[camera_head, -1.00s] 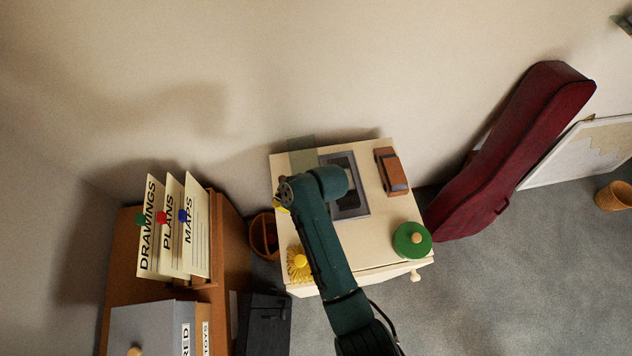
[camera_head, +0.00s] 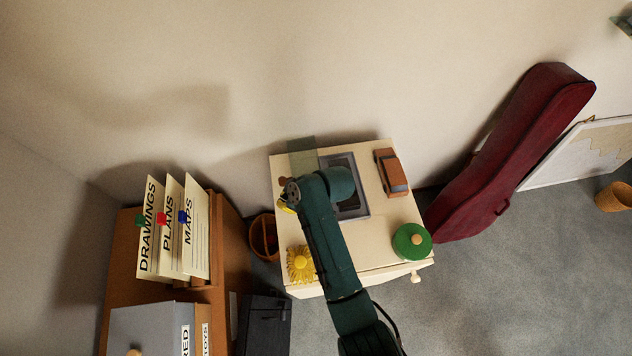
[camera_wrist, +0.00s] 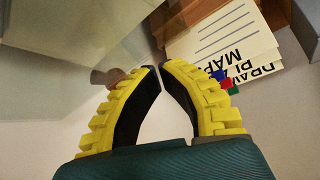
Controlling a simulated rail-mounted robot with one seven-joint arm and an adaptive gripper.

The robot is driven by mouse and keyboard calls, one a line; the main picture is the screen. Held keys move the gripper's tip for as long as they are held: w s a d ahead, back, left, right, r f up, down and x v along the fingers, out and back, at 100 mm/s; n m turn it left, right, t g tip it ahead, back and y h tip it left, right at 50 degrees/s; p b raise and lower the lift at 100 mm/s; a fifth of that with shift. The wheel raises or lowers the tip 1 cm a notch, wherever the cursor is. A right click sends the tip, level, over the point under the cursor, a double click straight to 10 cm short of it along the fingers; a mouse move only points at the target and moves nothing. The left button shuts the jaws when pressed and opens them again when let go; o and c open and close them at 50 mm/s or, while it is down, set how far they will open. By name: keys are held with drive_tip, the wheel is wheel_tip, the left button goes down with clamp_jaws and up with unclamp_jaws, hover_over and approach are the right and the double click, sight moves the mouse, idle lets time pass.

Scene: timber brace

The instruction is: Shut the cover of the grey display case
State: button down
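The grey display case (camera_head: 361,212) lies on the cream cabinet top, partly hidden behind my arm. Its clear cover (camera_head: 302,149) stands open, raised at the case's left side. In the wrist view the glassy cover (camera_wrist: 50,95) fills the left part, with a brown knob (camera_wrist: 112,77) beside my left finger. My gripper (camera_wrist: 161,68) has yellow fingers with their tips brought together and nothing visible between them. In the head view its yellow tip (camera_head: 287,208) shows at the left edge of the cabinet top. I cannot tell whether a finger touches the knob or cover.
On the cabinet top (camera_head: 385,235) are a brown toy car (camera_head: 391,172), a green round lid (camera_head: 412,241) and a yellow flower-like thing (camera_head: 300,264). A file rack with cards (camera_head: 172,245) stands left. A red instrument case (camera_head: 515,150) leans at the right.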

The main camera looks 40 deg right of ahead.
drive_tip(key=shift+d, duration=0.15)
drive_tip(key=shift+s+d, duration=0.35)
drive_tip(key=shift+d, duration=0.05)
drive_tip(key=shift+s+d+r+p, duration=0.4)
drive_tip(key=shift+d+r+p, duration=0.15)
drive_tip(key=shift+p, duration=0.2)
drive_tip(key=shift+r, duration=0.1)
drive_tip(key=shift+s+d+r+p, duration=0.3)
drive_tip(key=shift+d+r+p, duration=0.3)
drive_tip(key=shift+r, duration=0.1)
idle(0.4)
